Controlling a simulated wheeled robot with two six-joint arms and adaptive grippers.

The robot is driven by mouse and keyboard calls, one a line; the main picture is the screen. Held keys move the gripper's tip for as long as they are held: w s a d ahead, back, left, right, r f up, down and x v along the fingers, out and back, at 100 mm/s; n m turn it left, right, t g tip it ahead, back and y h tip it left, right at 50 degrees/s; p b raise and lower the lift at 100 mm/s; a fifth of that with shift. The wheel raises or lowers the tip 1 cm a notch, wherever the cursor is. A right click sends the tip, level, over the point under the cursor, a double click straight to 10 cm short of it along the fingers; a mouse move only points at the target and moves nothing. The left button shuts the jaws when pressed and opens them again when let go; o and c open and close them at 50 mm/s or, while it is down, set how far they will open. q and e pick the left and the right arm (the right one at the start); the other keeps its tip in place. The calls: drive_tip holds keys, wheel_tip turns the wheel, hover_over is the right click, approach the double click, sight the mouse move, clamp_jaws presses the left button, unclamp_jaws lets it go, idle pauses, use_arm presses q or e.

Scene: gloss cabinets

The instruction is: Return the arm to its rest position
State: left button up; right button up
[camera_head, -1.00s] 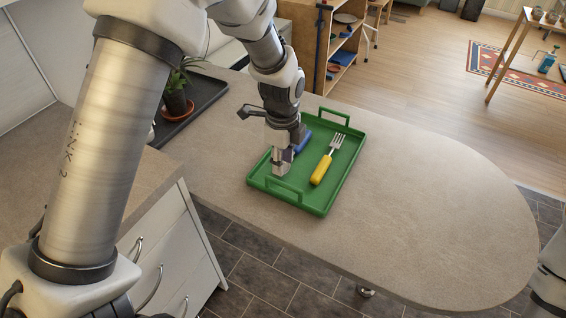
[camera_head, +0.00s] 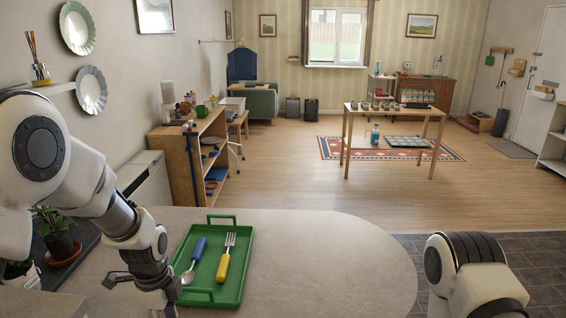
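My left arm comes in from the left, and its gripper (camera_head: 170,296) points down beside the left edge of the green tray (camera_head: 237,287). The fingertips run to the bottom edge of the picture, so their opening does not show clearly. A spoon with a blue handle (camera_head: 199,249) and a fork with a yellow handle (camera_head: 223,267) lie side by side in the tray, apart from the gripper. Part of my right arm shows at the lower right; its gripper is out of view.
The tray stands on a rounded counter (camera_head: 330,255), which is clear to the right. A potted plant (camera_head: 60,240) stands on a dark tray at the left, close to my arm. A wooden shelf (camera_head: 180,165) and a table (camera_head: 395,112) stand beyond.

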use_arm(q)
drive_tip(key=s+f+n+g, duration=0.2)
drive_tip(key=s+f+n, duration=0.3)
drive_tip(key=s+f, duration=0.85)
drive_tip(key=s+f+n+g, duration=0.2)
drive_tip(key=s+f+n, duration=0.6)
drive_tip(key=s, duration=0.9)
drive_tip(key=w+n+t, duration=0.1)
drive_tip(key=w+f+n+t, duration=0.1)
drive_tip(key=w+n, duration=0.1)
drive_tip(key=w+n+t, duration=0.1)
drive_tip(key=shift+w+a+f+n+t, duration=0.15)
drive_tip(key=shift+a+f+n+t, duration=0.05)
drive_tip(key=shift+a+n+t, duration=0.15)
